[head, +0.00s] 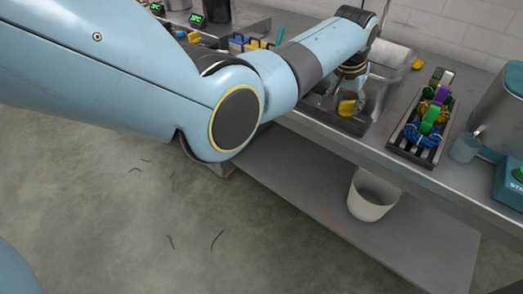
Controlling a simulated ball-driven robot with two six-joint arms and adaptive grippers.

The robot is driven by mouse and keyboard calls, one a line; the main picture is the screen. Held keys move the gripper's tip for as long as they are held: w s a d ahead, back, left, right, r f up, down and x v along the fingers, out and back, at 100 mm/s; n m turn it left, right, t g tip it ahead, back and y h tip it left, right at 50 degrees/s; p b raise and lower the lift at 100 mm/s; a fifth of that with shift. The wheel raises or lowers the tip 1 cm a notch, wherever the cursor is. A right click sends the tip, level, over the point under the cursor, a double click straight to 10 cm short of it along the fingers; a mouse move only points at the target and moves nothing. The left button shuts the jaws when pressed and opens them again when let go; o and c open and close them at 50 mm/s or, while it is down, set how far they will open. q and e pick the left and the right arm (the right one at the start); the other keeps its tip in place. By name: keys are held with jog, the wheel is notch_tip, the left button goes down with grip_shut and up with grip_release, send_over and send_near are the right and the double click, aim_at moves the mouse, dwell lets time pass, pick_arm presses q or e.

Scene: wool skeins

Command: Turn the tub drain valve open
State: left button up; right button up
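My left arm reaches in from the left across the counter. Its gripper (350,86) points down over the metal tub (376,98), just above a small yellow piece (347,107) at the tub's near side. The yellow piece may be the drain valve handle, but I cannot tell for sure. The fingers are small and partly hidden, so I cannot tell whether they are open, or whether they touch the yellow piece. Another yellow piece (417,64) shows at the tub's far right. My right gripper is not in view.
A dark slotted rack (412,150) with coloured skeins stands right of the tub. A clear beaker (464,148) and a grey pot (503,108) stand farther right. A whitish bucket (371,196) is on the lower shelf (330,215). Dark strands lie on the open floor.

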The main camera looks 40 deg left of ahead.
pick_arm(q)
jog(key=p+v, duration=0.2)
jog(key=v, duration=0.8)
jog(key=s+a+f+b, duration=0.1)
jog(key=s+f, duration=0.6)
jog(key=f, duration=0.7)
jog(key=s+a+f+g+b, duration=0.1)
jog(key=s+f+b, duration=0.3)
jog(key=s+f, duration=0.4)
jog(key=s+a+f+g+b, duration=0.1)
jog(key=s+a+f+b, duration=0.2)
jog(key=s+f, duration=0.5)
jog(key=s+x, duration=0.2)
jog(key=x, duration=0.9)
jog(key=shift+s+a+f, duration=0.15)
jog(key=shift+s+f, duration=0.05)
jog(key=shift+f, duration=0.4)
